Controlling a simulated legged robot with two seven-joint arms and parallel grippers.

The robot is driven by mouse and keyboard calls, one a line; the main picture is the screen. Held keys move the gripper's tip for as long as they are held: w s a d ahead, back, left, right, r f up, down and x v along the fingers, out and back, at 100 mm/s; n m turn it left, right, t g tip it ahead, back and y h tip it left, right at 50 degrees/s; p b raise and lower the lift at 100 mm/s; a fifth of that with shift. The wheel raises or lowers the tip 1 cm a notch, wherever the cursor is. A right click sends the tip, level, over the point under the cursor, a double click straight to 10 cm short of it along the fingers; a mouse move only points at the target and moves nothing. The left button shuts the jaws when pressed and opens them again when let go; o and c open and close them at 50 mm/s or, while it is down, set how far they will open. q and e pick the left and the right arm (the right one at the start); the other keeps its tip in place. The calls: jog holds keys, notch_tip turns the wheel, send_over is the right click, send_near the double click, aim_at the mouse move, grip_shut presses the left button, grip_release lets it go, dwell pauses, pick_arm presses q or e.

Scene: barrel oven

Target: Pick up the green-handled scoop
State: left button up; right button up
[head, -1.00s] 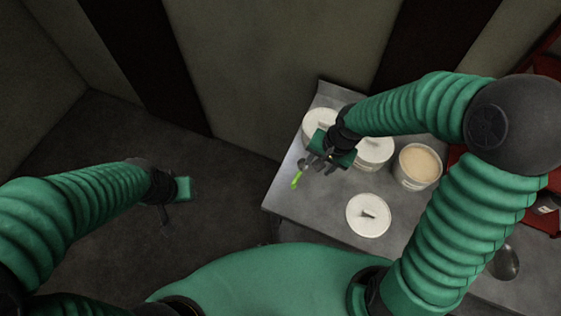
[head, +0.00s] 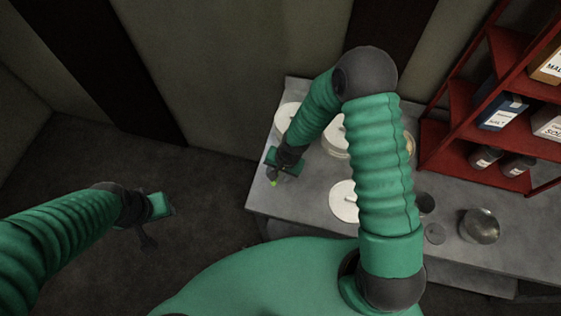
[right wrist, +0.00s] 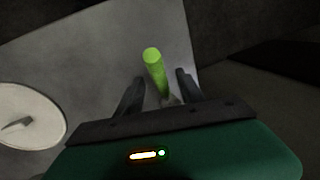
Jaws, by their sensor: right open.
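The green-handled scoop (right wrist: 154,66) lies on the grey table near its left edge. In the right wrist view its bright green handle shows between my right gripper's two dark fingers (right wrist: 160,92), with a gap on both sides; its far part is hidden by the gripper body. In the head view only a small green bit of the scoop (head: 274,183) shows below my right gripper (head: 277,173). My right gripper is open around the handle. My left gripper (head: 149,236) hangs over the dark floor, away from the table; its finger opening is unclear.
The grey table (head: 300,205) holds white-lidded tubs (head: 289,115), partly behind my right arm. A loose white lid (head: 342,201) lies on it. A glass jar (head: 479,226) stands to the right, and a red shelf (head: 455,150) with boxes and jars stands at the back right.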

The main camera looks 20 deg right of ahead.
jog(key=shift+w+a+f, duration=0.1)
jog(key=shift+f, duration=0.25)
jog(key=shift+w, duration=0.1)
jog(key=shift+a, duration=0.15)
jog(key=c, duration=0.7)
grip_shut()
jog(key=shift+r, duration=0.15)
